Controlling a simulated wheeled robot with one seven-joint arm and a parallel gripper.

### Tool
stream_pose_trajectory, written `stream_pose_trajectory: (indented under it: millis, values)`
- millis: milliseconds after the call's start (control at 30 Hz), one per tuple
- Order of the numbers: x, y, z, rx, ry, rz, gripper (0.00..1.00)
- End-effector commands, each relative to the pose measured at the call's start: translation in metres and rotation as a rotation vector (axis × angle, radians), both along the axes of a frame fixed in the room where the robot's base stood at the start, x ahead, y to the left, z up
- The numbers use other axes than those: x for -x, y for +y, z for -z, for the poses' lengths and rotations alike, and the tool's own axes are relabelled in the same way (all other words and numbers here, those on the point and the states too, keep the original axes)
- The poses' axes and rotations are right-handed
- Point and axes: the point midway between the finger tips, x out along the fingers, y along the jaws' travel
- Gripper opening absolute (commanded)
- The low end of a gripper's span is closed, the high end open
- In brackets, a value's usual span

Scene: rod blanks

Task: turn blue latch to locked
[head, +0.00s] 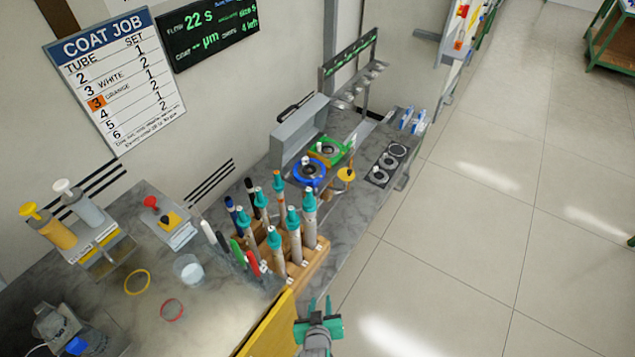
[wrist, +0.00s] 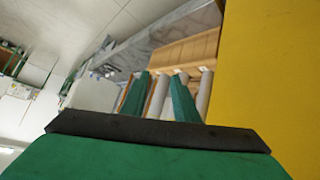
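The blue latch appears to be the blue ring-shaped fixture (head: 309,172) with a small pale knob, on the grey bench beside a similar green fixture (head: 330,150). It is too small to tell whether it is locked. My gripper (head: 320,303) is low in the head view, beyond the bench's front edge and well apart from the blue fixture. Its two green fingers stand apart with nothing seen between them, also in the wrist view (wrist: 162,85). The blue fixture cannot be made out in the wrist view.
A wooden rack (head: 313,262) of upright teal-topped tubes stands between my gripper and the blue fixture. A yellow panel (head: 270,330) is close on my gripper's left. A grey open lid (head: 300,130) stands behind the fixtures.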

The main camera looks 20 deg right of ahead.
Motion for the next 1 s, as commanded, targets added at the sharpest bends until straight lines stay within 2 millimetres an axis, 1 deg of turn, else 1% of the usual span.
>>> stream_pose_trajectory:
  millis: [33, 100, 233, 367, 467, 600, 667, 733, 800, 867, 900, 1000]
  values:
    - [-0.019, -0.013, 0.001, 0.005, 0.02, 0.025, 0.27]
    - [-0.038, -0.028, 0.004, 0.008, 0.061, 0.059, 0.27]
    - [-0.071, -0.059, 0.004, 0.01, 0.136, 0.126, 0.27]
    - [-0.102, -0.09, -0.006, 0.006, 0.206, 0.197, 0.27]
    - [-0.125, -0.113, -0.019, -0.003, 0.254, 0.255, 0.27]
    - [-0.158, -0.139, -0.047, -0.031, 0.307, 0.335, 0.27]
    - [-0.173, -0.147, -0.062, -0.047, 0.322, 0.368, 0.27]
    - [-0.191, -0.152, -0.081, -0.072, 0.336, 0.405, 0.27]
    - [-0.211, -0.155, -0.101, -0.102, 0.343, 0.44, 0.27]
    - [-0.228, -0.153, -0.12, -0.13, 0.344, 0.468, 0.27]
    - [-0.24, -0.151, -0.133, -0.152, 0.344, 0.487, 0.27]
    - [-0.266, -0.14, -0.162, -0.206, 0.339, 0.521, 0.27]
